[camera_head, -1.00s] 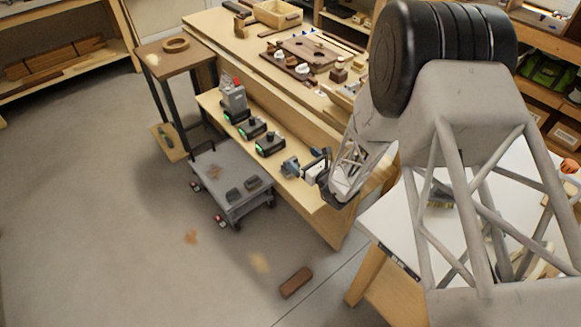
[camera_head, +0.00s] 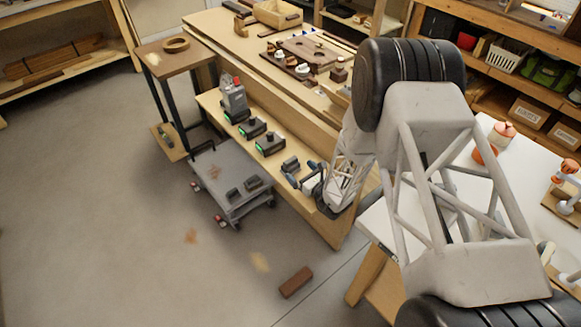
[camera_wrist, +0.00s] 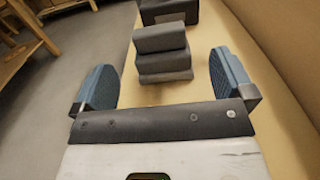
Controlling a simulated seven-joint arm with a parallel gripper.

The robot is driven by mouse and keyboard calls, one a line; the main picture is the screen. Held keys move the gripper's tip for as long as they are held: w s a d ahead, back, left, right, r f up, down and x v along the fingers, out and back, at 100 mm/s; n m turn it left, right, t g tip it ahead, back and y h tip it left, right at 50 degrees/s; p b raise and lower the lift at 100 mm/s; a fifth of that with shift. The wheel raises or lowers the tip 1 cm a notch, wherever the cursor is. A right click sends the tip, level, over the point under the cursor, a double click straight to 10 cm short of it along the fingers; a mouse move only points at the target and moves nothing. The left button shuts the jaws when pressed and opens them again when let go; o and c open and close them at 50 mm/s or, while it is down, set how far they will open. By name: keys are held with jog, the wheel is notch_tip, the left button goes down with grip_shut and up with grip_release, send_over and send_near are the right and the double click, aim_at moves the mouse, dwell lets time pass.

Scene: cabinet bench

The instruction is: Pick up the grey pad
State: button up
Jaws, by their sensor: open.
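A small stack of grey, block-like pads (camera_wrist: 163,66) lies on the wooden shelf straight ahead of my gripper in the wrist view. In the head view the grey pad (camera_head: 291,162) shows as a small dark block just beyond the fingers. My gripper (camera_wrist: 164,82) is open, with one blue-padded finger to the left of the stack and the other to the right. Neither finger appears to touch it. The gripper (camera_head: 302,173) also shows low over the shelf in the head view.
A dark box (camera_wrist: 170,11) stands behind the stack. Several green-lit devices (camera_head: 268,144) sit farther along the shelf (camera_head: 312,198). A grey cart (camera_head: 232,204) with two dark pieces stands to the left. The bench (camera_head: 225,42) rises behind the shelf; a brown block (camera_head: 296,282) lies on the floor.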

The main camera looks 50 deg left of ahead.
aim_at(293, 163)
jog(key=shift+a, duration=0.65)
jog(key=shift+a, duration=2.5)
jog(key=shift+c, duration=0.3)
jog(key=c, duration=0.9)
jog(key=shift+r, duration=0.1)
jog(key=shift+r, duration=4.9)
